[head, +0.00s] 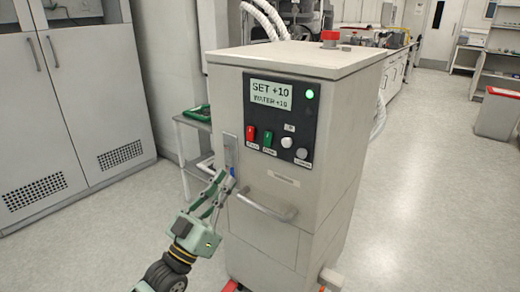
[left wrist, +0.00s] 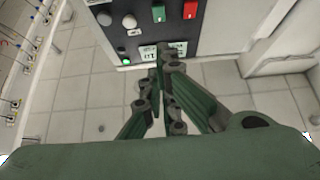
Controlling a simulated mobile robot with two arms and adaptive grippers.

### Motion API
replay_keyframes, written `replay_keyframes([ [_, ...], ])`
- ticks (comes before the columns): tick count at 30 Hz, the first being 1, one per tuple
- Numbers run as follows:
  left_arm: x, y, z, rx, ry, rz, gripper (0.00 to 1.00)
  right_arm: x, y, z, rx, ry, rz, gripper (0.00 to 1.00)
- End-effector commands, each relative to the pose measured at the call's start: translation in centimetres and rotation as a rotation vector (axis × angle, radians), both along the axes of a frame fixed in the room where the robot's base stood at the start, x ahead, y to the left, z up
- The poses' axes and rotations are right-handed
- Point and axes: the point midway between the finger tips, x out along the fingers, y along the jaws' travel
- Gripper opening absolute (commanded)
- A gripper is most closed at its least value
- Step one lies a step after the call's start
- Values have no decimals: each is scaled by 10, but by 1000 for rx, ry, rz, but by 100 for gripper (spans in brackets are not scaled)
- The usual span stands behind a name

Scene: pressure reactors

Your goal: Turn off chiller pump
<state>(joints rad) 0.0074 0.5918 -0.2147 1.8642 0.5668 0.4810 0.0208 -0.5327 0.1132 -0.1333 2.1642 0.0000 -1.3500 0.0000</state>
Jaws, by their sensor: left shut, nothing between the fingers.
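The chiller (head: 290,190) is a pale box on wheels with a dark control panel (head: 281,118) on its front. Its display (head: 271,95) reads SET +10 and WATER +10, and a green lamp (head: 310,94) glows. A red switch (head: 250,133) and a green switch (head: 267,140) sit below, labels too small to read. In the left wrist view the red switch (left wrist: 190,9) and green switch (left wrist: 158,12) appear upside down. My left gripper (head: 230,178) is shut and empty, its tips below and left of the switches, in front of the chiller. My right gripper is not in view.
A handle (head: 267,208) sticks out of the chiller's front below the panel. A white knob (head: 287,142) and grey button (head: 302,154) are right of the switches. A cabinet (head: 70,90) stands left. The floor (head: 440,190) at right is clear.

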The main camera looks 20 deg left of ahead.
Motion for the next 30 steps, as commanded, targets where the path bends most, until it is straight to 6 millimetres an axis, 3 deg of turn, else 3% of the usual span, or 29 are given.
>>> replay_keyframes([
  [11, 15, -5, 12, -2, -1, 0, 0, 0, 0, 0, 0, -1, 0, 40],
  [23, 79, -29, 59, 0, 0, 1, 0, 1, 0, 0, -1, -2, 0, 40],
  [30, 108, -39, 50, 0, 2, 1, 0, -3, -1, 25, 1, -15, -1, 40],
])
